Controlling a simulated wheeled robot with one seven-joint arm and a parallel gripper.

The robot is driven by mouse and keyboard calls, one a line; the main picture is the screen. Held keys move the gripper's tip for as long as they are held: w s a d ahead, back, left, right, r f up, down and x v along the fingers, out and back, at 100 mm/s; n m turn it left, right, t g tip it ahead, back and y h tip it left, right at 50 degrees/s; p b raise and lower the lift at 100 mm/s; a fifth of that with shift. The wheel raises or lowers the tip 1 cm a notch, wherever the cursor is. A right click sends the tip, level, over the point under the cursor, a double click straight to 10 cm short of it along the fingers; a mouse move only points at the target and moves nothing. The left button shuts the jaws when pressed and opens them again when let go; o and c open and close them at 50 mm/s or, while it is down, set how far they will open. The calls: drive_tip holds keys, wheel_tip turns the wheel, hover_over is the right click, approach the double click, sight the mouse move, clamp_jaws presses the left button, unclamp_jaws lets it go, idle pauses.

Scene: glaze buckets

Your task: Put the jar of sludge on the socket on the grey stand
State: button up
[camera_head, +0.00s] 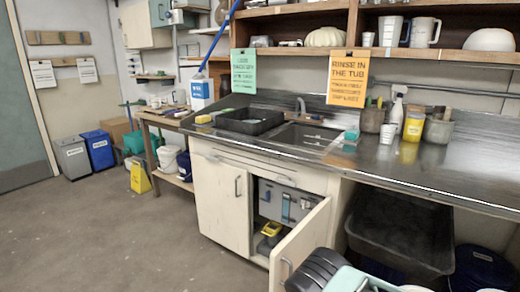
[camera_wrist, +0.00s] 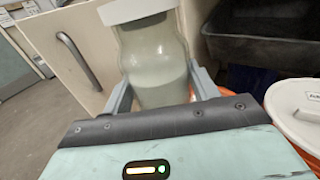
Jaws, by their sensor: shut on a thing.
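The jar of sludge (camera_wrist: 155,62) is a clear, bulging jar with a pale lid and grey-green contents in its lower part. It shows in the wrist view, close to upright. My gripper (camera_wrist: 160,88) is shut on it, with one grey finger on each side. A yellow-topped dark item (camera_head: 270,229) sits low inside the open cabinet.
The open cabinet door (camera_head: 301,250) stands close to my arm; its handle (camera_wrist: 78,60) shows in the wrist view. A black tub (camera_head: 400,235) is under the counter at right. A white-lidded bucket (camera_wrist: 298,108) is right of my gripper.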

drive_tip(key=s+d+r+m+h, duration=0.1)
drive_tip(key=s+d+r, duration=0.1)
drive_tip(key=s+d, duration=0.25)
drive_tip(key=s+d+r+h, duration=0.1)
drive_tip(key=s+d+r, duration=0.2)
drive_tip(key=s+d, duration=0.15)
wheel_tip(320, 180, up, 8)
drive_tip(key=s+n+y+p, duration=0.1)
drive_tip(key=y, duration=0.1)
drive_tip(key=shift+a, duration=0.35)
drive_tip(key=shift+s+f, duration=0.1)
